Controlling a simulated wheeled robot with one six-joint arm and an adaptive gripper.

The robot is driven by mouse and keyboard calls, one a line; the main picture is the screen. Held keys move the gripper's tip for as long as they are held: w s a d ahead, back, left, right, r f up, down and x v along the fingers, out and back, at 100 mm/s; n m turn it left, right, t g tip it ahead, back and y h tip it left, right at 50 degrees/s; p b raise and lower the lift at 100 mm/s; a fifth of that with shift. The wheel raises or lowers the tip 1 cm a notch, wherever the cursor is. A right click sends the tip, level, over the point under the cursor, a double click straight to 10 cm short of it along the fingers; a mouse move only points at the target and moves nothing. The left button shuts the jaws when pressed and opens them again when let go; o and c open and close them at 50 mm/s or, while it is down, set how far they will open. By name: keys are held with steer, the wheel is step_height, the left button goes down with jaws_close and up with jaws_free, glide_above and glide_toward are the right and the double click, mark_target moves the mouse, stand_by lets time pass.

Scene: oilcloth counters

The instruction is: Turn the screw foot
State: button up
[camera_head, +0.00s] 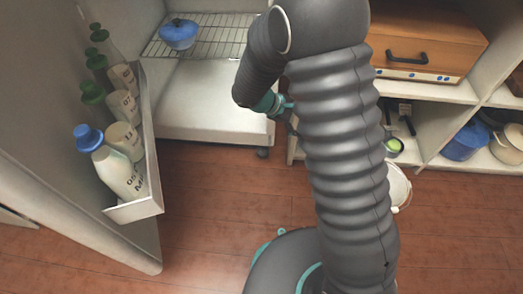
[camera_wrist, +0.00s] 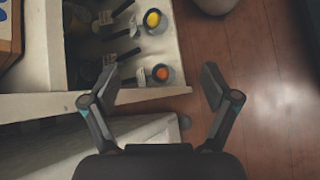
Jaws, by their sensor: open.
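The screw foot (camera_head: 262,153) is a small dark round foot under the front right corner of the open white refrigerator (camera_head: 205,128). In the wrist view, a small grey piece (camera_wrist: 184,122) at the corner of a pale body (camera_wrist: 148,130) seems to be this foot. My gripper (camera_wrist: 160,85) is open, with its two dark fingers spread wide and nothing held between them. The foot lies between the fingers in that picture, nearer their bases than their tips; I cannot tell the depth. In the head view, my arm hides most of the gripper.
The open refrigerator door (camera_head: 150,190) with bottles stands at left. A blue pot (camera_head: 179,33) sits on the wire rack. Shelves (camera_head: 455,95) at right hold a wooden box (camera_head: 430,45) and utensils. A white bucket (camera_head: 398,187) is partly behind my arm. The wooden floor (camera_head: 205,215) is clear in front.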

mark_target(260, 155)
steer(key=w+a+f+n+t+p, duration=0.1)
steer(key=w+a+f+n+t, duration=0.15)
steer(key=a+f+n, duration=0.4)
steer(key=w+a+f+n+t+p, duration=0.2)
steer(key=a+f+t, duration=0.1)
steer(key=f, duration=0.6)
steer(key=s+a+f+n+t+y, duration=0.1)
steer(key=a+f+n, duration=0.1)
steer(key=f, duration=0.4)
steer(key=s+a+f+n+t+y+p, duration=0.1)
steer(key=a+f+n, duration=0.2)
steer(key=f+n, duration=0.1)
steer(key=s+a+f+n+t+y, duration=0.2)
steer(key=a+f+n, duration=0.1)
steer(key=f, duration=0.4)
steer(key=shift+a+f+p, duration=0.25)
steer(key=shift+f+p, duration=0.05)
steer(key=x, duration=1.3)
steer(key=shift+w+d+f, duration=0.1)
steer(key=shift+w+f, duration=0.1)
steer(key=shift+w, duration=0.05)
steer(key=c, duration=1.2)
steer(key=shift+o, duration=0.2)
steer(key=shift+f+b, duration=0.1)
steer(key=shift+b, duration=0.45)
